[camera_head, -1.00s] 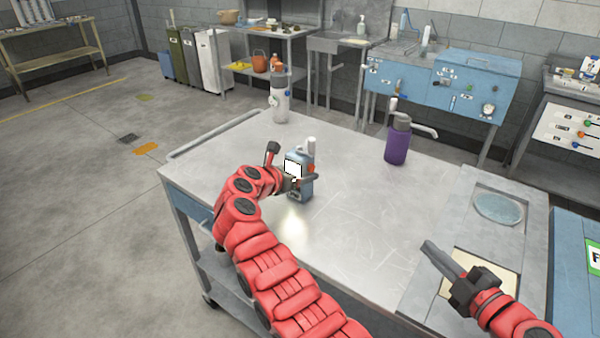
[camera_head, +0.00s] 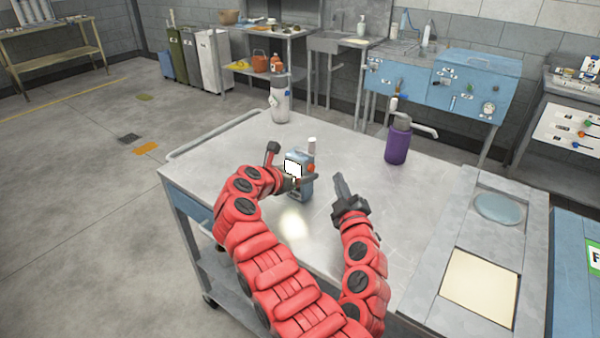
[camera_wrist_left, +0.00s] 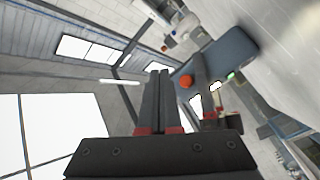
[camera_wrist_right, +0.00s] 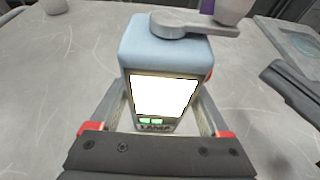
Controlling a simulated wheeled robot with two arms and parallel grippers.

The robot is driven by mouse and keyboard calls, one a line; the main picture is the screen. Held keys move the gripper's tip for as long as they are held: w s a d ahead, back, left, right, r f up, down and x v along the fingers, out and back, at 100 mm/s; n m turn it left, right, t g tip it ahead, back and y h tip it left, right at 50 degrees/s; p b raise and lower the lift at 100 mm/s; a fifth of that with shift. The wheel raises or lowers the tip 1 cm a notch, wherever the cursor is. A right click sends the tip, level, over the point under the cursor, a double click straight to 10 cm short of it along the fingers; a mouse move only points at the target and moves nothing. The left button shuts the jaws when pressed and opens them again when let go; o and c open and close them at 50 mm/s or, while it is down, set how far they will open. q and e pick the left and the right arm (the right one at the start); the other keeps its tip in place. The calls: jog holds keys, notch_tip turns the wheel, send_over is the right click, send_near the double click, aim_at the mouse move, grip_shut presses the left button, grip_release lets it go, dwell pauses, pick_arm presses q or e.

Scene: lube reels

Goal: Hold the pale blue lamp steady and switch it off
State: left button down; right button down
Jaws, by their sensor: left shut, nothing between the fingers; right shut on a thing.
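The pale blue lamp (camera_head: 304,188) stands upright on the metal worktop. It has a lit white panel, an orange knob on its side and a grey top piece. In the right wrist view the lamp (camera_wrist_right: 165,55) is between my right fingers, with small green marks below its panel. My right gripper (camera_head: 299,180) is shut on it. My left gripper (camera_head: 340,182) has its fingers together, empty, a short way right of the lamp in the head view. In the left wrist view the lamp (camera_wrist_left: 228,55) and its orange knob (camera_wrist_left: 187,81) lie right of the fingertips.
A purple bottle (camera_head: 398,146) stands toward the back right of the worktop (camera_head: 225,165). A white and grey bottle (camera_head: 280,104) stands at its back edge. A cream panel (camera_head: 480,286) and a round plate (camera_head: 498,209) are at the right. The worktop between is clear.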

pick_arm(q)
jog(key=shift+w+a, duration=0.7)
jog(key=shift+a, duration=0.25)
jog(key=shift+w+a, duration=0.7)
jog(key=shift+a, duration=0.25)
jog(key=shift+a, duration=0.1)
dwell(0.5)
jog(key=shift+w+a, duration=0.25)
jog(key=shift+a, duration=0.05)
jog(key=shift+w+a, duration=0.1)
jog(key=shift+a, duration=0.05)
dwell(0.5)
jog(key=shift+s+d, duration=0.4)
jog(key=shift+d, duration=0.1)
jog(key=shift+d, duration=0.1)
jog(key=s+d, duration=0.2)
jog(key=d, duration=0.1)
jog(key=s+d, duration=0.1)
jog(key=shift+s+d, duration=0.25)
jog(key=shift+d, duration=0.1)
